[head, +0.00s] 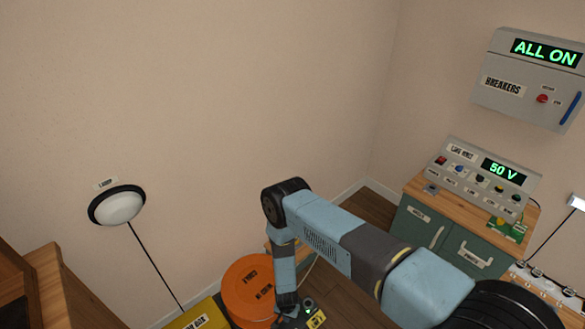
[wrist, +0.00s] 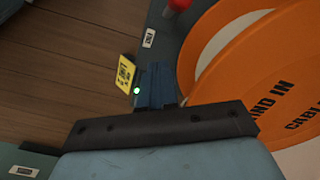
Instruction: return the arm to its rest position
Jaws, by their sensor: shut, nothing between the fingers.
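My arm (head: 350,245) reaches in from the lower right of the head view, bends at an elbow left of centre and hangs down toward the floor. My gripper (wrist: 156,86) shows in the wrist view as short dark blue fingers, shut with nothing between them. In the head view the arm's end is low, at the bottom edge beside the orange drum, and its fingertips are not clear. A small yellow tag (wrist: 125,73) and a green light show by the fingers; I cannot tell what they belong to.
The orange drum (head: 248,283) stands close left of the arm's end and fills the right of the wrist view (wrist: 225,75). A green cabinet (head: 427,222) with a "50 V" panel (head: 483,180) stands right, below a breaker box (head: 528,80). A yellow box (head: 196,318) is lower left.

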